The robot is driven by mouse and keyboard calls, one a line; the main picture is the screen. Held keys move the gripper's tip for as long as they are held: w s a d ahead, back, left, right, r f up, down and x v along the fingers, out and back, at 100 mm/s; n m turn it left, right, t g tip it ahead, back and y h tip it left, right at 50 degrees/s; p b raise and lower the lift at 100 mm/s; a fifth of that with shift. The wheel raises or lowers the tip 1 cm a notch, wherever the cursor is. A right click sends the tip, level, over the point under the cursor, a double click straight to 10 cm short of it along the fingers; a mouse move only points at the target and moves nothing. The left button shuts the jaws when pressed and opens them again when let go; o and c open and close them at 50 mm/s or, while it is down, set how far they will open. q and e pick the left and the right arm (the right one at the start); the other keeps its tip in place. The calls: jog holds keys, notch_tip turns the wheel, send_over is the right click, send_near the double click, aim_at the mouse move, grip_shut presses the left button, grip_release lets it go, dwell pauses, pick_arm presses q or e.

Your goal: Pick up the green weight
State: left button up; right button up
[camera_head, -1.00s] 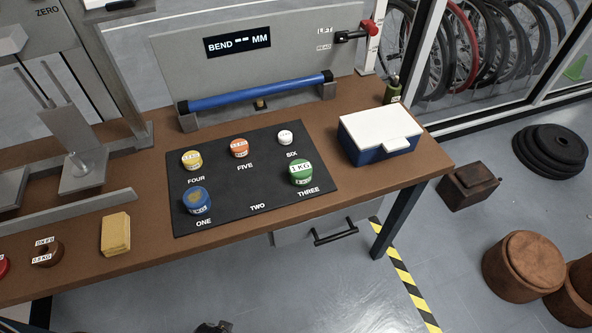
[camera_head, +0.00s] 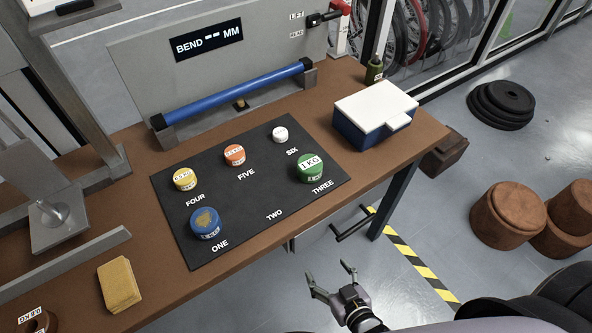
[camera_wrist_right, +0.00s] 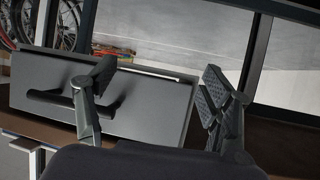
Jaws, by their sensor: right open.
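The green weight (camera_head: 311,168), labelled 1 KG on its white top, stands upright at THREE on the black mat (camera_head: 240,215), near the mat's right edge. My right gripper (camera_head: 331,279) is open and empty. It is in front of the table's front edge, below and apart from the green weight in the head view. In the right wrist view its two fingers (camera_wrist_right: 160,92) stand apart with the grey drawer front behind them; the green weight does not show there. My left gripper is in neither view.
Blue (camera_head: 205,223), yellow (camera_head: 185,179), orange (camera_head: 234,155) and white (camera_head: 280,133) weights share the mat. A blue box with a white lid (camera_head: 376,108) stands to the right. A drawer handle (camera_head: 353,224) juts from the table front. A yellow block (camera_head: 119,284) lies left.

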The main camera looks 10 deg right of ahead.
jog(key=w+d+r+t+b, duration=0.1)
jog(key=w+r+t, duration=0.15)
jog(key=r, duration=0.75)
jog(key=w+r+t, duration=0.1)
jog(key=r+t, duration=0.2)
jog(key=r, duration=0.8)
send_near(310, 162)
jog(key=w, duration=0.3)
jog(key=shift+w+a+f, duration=0.2)
jog(key=shift+a, duration=0.2)
jog(key=w, duration=0.6)
jog(key=shift+w+a+p, duration=0.2)
jog(key=shift+a+p, duration=0.05)
jog(key=shift+p, duration=0.15)
jog(key=shift+s, duration=0.1)
jog(key=shift+c, duration=0.5)
grip_shut()
jog(key=shift+r, duration=0.25)
